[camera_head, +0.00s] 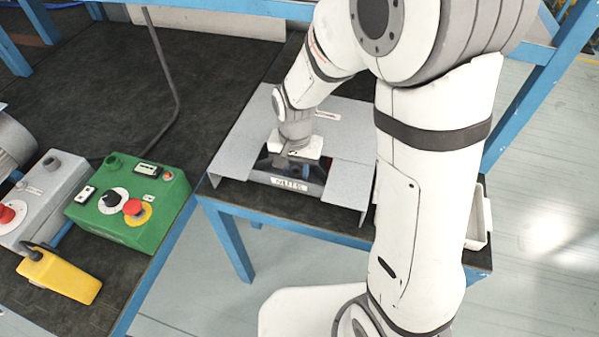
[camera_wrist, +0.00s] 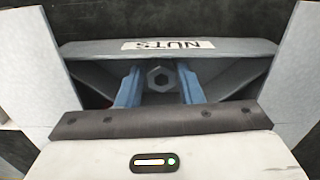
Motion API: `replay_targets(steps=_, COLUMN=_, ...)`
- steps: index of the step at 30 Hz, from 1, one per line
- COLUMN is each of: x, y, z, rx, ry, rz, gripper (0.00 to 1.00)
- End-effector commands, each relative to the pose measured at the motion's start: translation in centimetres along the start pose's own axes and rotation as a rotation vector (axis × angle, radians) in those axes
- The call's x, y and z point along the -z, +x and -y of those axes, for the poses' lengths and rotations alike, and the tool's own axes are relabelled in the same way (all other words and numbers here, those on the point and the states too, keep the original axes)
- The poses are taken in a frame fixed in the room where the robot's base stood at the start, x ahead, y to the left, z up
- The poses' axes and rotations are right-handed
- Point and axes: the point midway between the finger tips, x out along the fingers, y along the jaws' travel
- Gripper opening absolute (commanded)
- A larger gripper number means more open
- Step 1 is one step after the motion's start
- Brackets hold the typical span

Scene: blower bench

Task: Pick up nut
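A grey hexagonal nut (camera_wrist: 158,79) with a central hole shows in the wrist view, inside a dark grey bin (camera_wrist: 90,50) labelled NUTS. My gripper (camera_wrist: 158,70) has its two blue fingers apart, one on each side of the nut. A narrow gap shows between the nut and each finger, so the gripper is open. In the head view my gripper (camera_head: 283,160) reaches down into the bin (camera_head: 306,187), and the nut is hidden there. How deep the fingertips are relative to the nut cannot be told.
A grey sheet-metal housing (camera_head: 238,143) surrounds the bin, with walls close on both sides of my gripper. A green control box (camera_head: 128,205) with a red button and a yellow pendant (camera_head: 60,275) lie on the dark bench to the left. A white tray (camera_head: 478,215) is partly hidden behind my arm.

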Motion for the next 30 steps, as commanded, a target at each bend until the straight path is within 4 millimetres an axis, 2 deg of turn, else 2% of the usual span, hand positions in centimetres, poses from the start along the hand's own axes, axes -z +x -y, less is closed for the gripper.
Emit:
replay_targets(steps=2, x=0.0, y=0.0, z=0.0, rx=0.0, ry=0.0, rz=0.0, gripper=0.27)
replay_targets(steps=10, x=0.0, y=0.0, z=0.0, rx=0.0, ry=-0.001, rz=0.0, gripper=0.04)
replay_targets(steps=18, x=0.0, y=-0.3, z=0.1, rx=0.001, ry=-0.001, rz=-0.001, gripper=0.04)
replay_targets(steps=23, x=0.1, y=-2.7, z=0.1, rx=0.004, ry=-0.001, rz=-0.005, gripper=0.04)
replay_targets(steps=30, x=0.0, y=-7.5, z=0.1, rx=0.004, ry=-0.002, rz=-0.005, gripper=0.04)
